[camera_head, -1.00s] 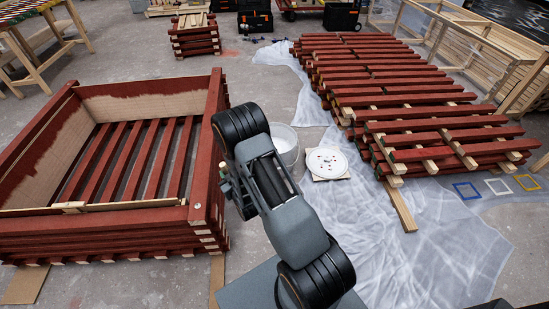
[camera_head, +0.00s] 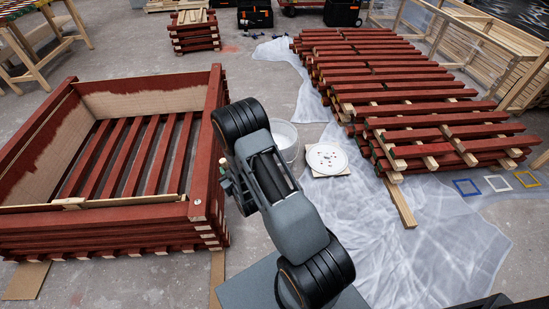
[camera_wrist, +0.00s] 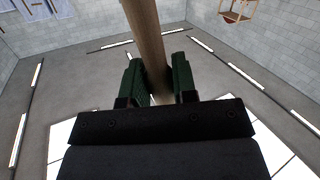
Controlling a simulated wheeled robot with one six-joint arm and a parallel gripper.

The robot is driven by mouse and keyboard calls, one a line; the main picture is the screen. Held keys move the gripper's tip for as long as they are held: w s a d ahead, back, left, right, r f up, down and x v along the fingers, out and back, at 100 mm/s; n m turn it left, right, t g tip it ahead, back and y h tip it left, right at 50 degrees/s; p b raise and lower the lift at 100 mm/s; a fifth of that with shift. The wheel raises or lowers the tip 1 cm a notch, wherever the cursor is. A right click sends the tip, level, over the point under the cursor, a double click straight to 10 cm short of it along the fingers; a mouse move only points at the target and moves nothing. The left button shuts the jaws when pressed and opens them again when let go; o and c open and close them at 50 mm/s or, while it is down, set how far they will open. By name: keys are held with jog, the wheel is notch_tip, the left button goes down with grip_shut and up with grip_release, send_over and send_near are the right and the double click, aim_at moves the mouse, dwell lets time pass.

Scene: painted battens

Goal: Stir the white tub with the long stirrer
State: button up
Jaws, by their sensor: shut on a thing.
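The white tub (camera_head: 287,134) stands on the floor just right of the large red slatted crate, partly hidden behind my arm. Its mouth faces up, but its contents cannot be made out. My gripper (camera_wrist: 159,78) shows in the wrist view with its two green fingers closed on a long round wooden shaft, the stirrer (camera_wrist: 146,32). The shaft runs up out of the wrist view, so its far end is hidden. In the head view the gripper and stirrer are mostly hidden by my arm, left of the tub.
A white lid (camera_head: 322,172) with small red spots lies right of the tub. The red slatted crate (camera_head: 200,200) stands close on the left. Stacked red battens (camera_head: 440,135) lie on the right. Plastic sheeting (camera_head: 400,265) covers the floor at front right.

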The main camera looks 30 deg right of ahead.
jog(key=shift+r, duration=0.1)
notch_tip(320, 180, up, 17)
jog(key=w+a+p, duration=0.1)
jog(key=a+p, duration=0.2)
jog(key=p, duration=0.7)
jog(key=shift+w, duration=0.4)
dwell(0.4)
dwell(0.7)
notch_tip(320, 180, up, 5)
jog(key=p, duration=0.2)
jog(key=shift+p, duration=0.35)
dwell(0.4)
